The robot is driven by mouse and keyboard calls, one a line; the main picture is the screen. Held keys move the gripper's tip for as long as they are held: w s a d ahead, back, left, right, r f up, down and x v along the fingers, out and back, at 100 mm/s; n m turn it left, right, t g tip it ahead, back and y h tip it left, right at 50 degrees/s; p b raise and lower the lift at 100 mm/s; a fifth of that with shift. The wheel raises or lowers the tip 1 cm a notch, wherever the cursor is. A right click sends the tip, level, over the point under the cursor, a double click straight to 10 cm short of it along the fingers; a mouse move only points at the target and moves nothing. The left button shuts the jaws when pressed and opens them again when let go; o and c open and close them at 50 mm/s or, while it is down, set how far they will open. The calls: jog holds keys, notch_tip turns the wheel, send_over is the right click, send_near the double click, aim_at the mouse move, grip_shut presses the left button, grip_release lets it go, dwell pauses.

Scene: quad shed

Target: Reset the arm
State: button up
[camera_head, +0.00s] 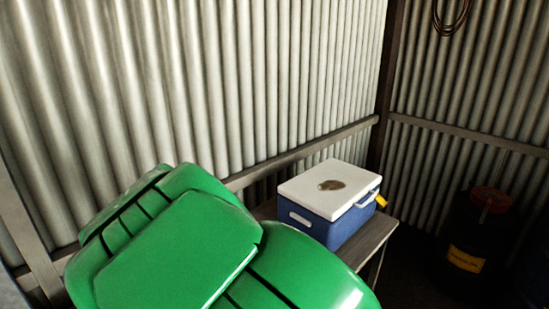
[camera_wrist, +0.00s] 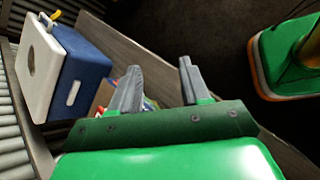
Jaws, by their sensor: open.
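My gripper (camera_wrist: 160,88) shows in the wrist view with its two grey fingers spread apart and nothing between them. It is over or near the edge of a wooden bench (camera_wrist: 130,52). In the head view my green arm covers the lower left and middle, and the gripper itself is hidden there. A blue cooler box (camera_head: 336,226) with a white lid stands on the bench (camera_head: 372,238). The cooler also shows in the wrist view (camera_wrist: 82,75), left of the fingers and apart from them.
A small cardboard box (camera_wrist: 101,98) with colourful contents sits partly behind the left finger. A dark drum (camera_head: 472,245) with a red top stands at the right corner. Corrugated metal walls (camera_head: 250,80) close off the back. A coiled hose (camera_head: 451,18) hangs above.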

jog(key=s+d+r+m+g+y, duration=0.3)
jog(key=s+d+m+g+y, duration=0.1)
jog(key=s+d+m, duration=0.5)
jog(key=s+r+m+y, duration=0.2)
jog(key=s+m, duration=0.1)
jog(key=s, duration=0.4)
jog(key=s+d+r+m+g+y, duration=0.1)
jog(key=s+r+m+y, duration=0.2)
jog(key=s, duration=0.4)
jog(key=shift+s+d+r+m, duration=0.3)
jog(key=shift+s+r+m, duration=0.05)
jog(key=shift+s+m, duration=0.05)
